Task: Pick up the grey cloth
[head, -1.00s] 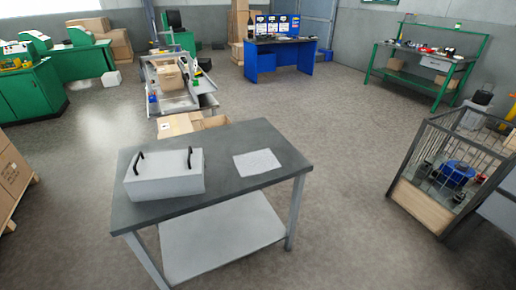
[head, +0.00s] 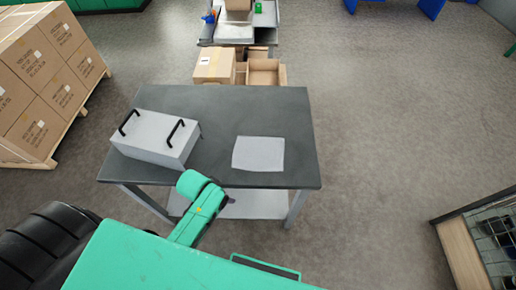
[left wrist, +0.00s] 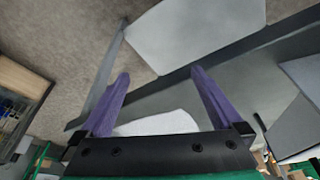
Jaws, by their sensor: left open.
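The grey cloth (head: 258,153) is a pale, flat, roughly square sheet. It lies on the right half of the dark grey table (head: 225,104) in the head view. In the left wrist view, part of a pale sheet that looks like the cloth (left wrist: 160,123) shows beyond the gripper's base, which hides the rest. My left gripper (left wrist: 160,73) has two purple fingers spread wide with nothing between them. It appears apart from the cloth; its exact height is unclear. In the head view I cannot make out its fingers. My right gripper is in neither view.
A light grey box (head: 155,135) with two black handles stands on the table's left side. The table has a lower shelf (head: 250,205). Stacked cartons (head: 45,85) stand at the left, open cartons (head: 265,72) behind the table, and a barred cage (head: 485,235) at the right.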

